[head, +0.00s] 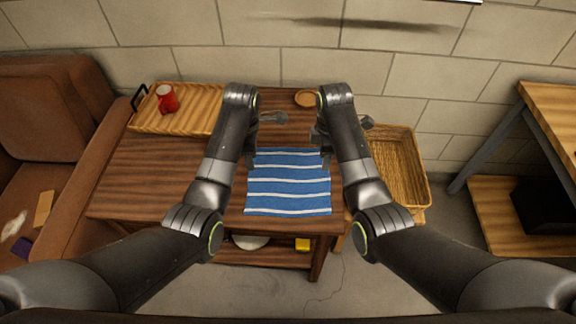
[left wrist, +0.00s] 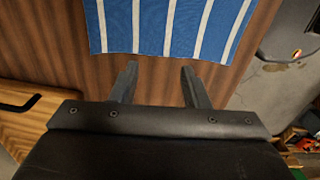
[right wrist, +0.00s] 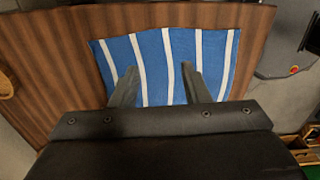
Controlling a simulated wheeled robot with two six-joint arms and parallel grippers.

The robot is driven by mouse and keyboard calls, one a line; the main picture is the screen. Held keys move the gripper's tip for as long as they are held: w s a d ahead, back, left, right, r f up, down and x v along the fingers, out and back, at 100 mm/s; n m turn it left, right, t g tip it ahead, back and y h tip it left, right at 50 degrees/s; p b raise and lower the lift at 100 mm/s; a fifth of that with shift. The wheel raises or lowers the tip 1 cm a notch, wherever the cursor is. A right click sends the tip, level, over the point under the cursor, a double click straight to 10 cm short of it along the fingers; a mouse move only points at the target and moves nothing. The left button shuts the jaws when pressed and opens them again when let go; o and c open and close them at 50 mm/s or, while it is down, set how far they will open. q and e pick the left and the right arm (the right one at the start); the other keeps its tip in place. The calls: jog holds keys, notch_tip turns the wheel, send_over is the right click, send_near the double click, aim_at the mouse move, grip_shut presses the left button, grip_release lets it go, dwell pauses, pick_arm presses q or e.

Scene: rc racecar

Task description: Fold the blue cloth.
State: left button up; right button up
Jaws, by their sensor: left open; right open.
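The blue cloth (head: 288,189) with white stripes lies flat on the wooden table, close to its front edge. My left gripper (left wrist: 159,68) is open and empty; in the left wrist view its fingertips are just short of the edge of the cloth (left wrist: 152,25). My right gripper (right wrist: 159,68) is open; in the right wrist view its fingers overlap the cloth (right wrist: 155,55), with no fabric seen gripped. In the head view the arms flank the cloth's far end and partly hide the grippers. Whether any finger touches the cloth I cannot tell.
A wooden tray (head: 190,122) with a red mug (head: 167,98) stands at the table's back left. A small round wooden dish (head: 307,98) is at the back. A wicker basket (head: 402,165) stands right of the table. The table (head: 140,185) left of the cloth is clear.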

aim_at(254, 179)
jog(key=shift+s+f, duration=0.35)
jog(key=shift+f, duration=0.05)
pick_arm(q)
jog(key=f, duration=0.7)
jog(key=shift+s+f, duration=0.2)
jog(key=shift+s, duration=0.2)
pick_arm(e)
notch_tip(254, 179, down, 7)
jog(key=shift+r, duration=0.2)
pick_arm(q)
jog(key=shift+f, duration=0.2)
pick_arm(e)
jog(key=shift+f, duration=0.2)
pick_arm(q)
jog(key=shift+c, duration=0.5)
pick_arm(e)
jog(key=shift+c, duration=0.5)
pick_arm(q)
grip_shut()
pick_arm(e)
jog(key=shift+s, duration=0.1)
grip_shut()
pick_arm(q)
jog(key=shift+r, duration=0.2)
pick_arm(e)
jog(key=shift+r, duration=0.15)
